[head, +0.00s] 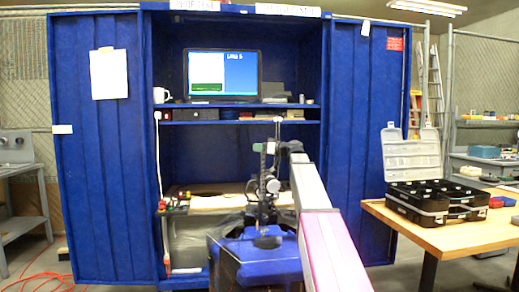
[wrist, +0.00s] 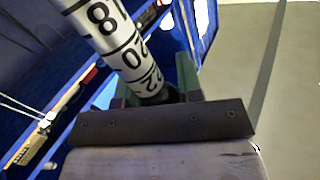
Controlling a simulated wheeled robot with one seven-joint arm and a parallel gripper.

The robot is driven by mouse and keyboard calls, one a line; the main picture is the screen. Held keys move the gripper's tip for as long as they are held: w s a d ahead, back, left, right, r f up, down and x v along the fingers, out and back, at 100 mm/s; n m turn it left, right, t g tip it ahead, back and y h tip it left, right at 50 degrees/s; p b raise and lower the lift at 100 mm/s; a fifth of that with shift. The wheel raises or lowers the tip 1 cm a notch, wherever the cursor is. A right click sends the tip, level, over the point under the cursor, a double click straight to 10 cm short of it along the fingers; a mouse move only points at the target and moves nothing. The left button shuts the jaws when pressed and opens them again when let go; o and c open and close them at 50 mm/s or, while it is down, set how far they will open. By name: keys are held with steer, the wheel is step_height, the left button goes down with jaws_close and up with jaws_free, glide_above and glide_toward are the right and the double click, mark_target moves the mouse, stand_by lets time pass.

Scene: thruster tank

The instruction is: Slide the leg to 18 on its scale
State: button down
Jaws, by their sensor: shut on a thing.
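The leg (wrist: 125,48) is a white tube with a black-numbered scale, crossing the upper left of the wrist view at a slant. An 8, probably the end of 18, then 20 and 22 show on it, with 22 nearest my gripper (wrist: 158,88). My gripper is shut on the leg at its dark lower end, with green finger parts on both sides. The scale's reading edge is not clear. In the head view, my arm reaches to the dark upright fittings (head: 266,185) above the blue tank (head: 255,262); the grip is too small to tell there.
A blue cabinet (head: 105,150) with open doors stands behind, with a laptop (head: 222,72) and a cup (head: 161,95) on its shelf. A wooden table (head: 440,232) with an open black case (head: 436,205) is at the right. Orange cable (head: 45,280) lies on the floor at left.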

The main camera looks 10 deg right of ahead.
step_height(320, 180, down, 18)
steer(key=shift+r, duration=0.2)
stand_by(0.4)
steer(key=c, duration=0.8)
jaws_free()
steer(key=shift+s+d, duration=0.1)
steer(key=v, duration=1)
steer(key=shift+s+d, duration=0.2)
steer(key=shift+d, duration=0.05)
